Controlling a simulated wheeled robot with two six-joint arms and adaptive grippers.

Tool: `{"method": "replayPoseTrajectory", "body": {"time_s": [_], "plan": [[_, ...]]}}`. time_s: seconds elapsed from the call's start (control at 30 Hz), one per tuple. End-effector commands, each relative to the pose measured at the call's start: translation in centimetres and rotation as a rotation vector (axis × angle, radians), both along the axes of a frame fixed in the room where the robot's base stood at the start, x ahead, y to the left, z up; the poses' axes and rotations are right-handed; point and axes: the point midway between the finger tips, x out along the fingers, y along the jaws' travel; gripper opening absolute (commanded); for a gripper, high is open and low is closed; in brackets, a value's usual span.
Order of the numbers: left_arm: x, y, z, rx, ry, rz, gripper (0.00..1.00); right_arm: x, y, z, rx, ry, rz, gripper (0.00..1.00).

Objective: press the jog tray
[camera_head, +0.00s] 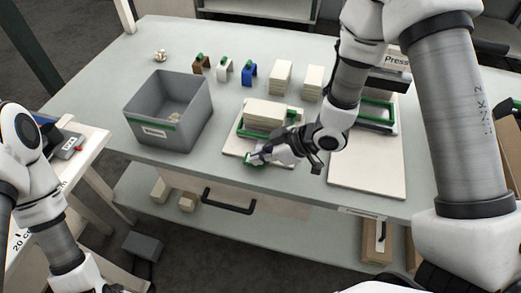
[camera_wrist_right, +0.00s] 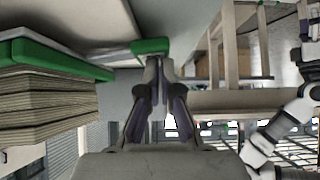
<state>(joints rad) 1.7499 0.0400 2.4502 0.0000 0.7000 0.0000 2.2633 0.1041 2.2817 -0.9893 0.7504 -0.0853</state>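The jog tray (camera_head: 243,133) is a pale board with a green-edged frame on the table, and a stack of cream sheets (camera_head: 266,113) lies on it. A green tab (camera_head: 249,160) shows at its near edge. My right gripper (camera_head: 256,157) is at that tab, with its fingertips touching or just beside it. In the right wrist view, the fingers (camera_wrist_right: 159,62) are drawn together at the green piece (camera_wrist_right: 151,46), with nothing seen between them. The sheet stack (camera_wrist_right: 45,105) is at the left there. My left arm shows at the left, but its gripper is out of view.
A grey bin (camera_head: 168,108) with a green label strip stands left of the tray. Brown, white and blue holders (camera_head: 249,73) and small cream stacks (camera_head: 281,77) stand behind. The Press station (camera_head: 375,110) is at the right. A black drawer handle (camera_head: 229,201) is below the table front.

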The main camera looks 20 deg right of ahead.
Motion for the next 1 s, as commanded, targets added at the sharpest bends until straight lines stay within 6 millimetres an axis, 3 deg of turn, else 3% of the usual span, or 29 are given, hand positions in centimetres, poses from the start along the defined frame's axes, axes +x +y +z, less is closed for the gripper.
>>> {"method": "replayPoseTrajectory", "body": {"time_s": [0.03,0.17,0.27,0.4,0.5,0.73,1.0], "plan": [[0.0,0.0,-0.2,0.000,0.000,0.000,0.83,-0.7,0.0,-0.9,-0.009,0.024,0.004,0.00],[0.0,0.0,0.5,0.000,0.000,0.000,0.83,-0.7,0.0,-0.2,-0.009,0.024,0.004,0.00],[0.0,0.0,2.1,0.000,0.000,0.000,0.83,-0.5,0.0,1.6,-0.008,0.018,0.002,0.00],[0.0,0.0,5.4,0.000,-0.001,0.000,0.83,0.1,0.1,5.3,-0.004,0.002,-0.004,0.00],[0.0,0.0,3.5,0.000,-0.001,0.000,0.83,-0.9,-1.3,5.9,0.004,-0.003,-0.011,0.00],[0.0,0.0,3.5,0.000,0.000,0.000,0.83,-3.4,-4.1,9.9,0.006,-0.007,-0.009,0.00],[0.0,0.0,3.6,0.000,0.000,0.000,0.83,-4.4,-5.3,11.2,0.000,-0.004,-0.005,0.00]]}}
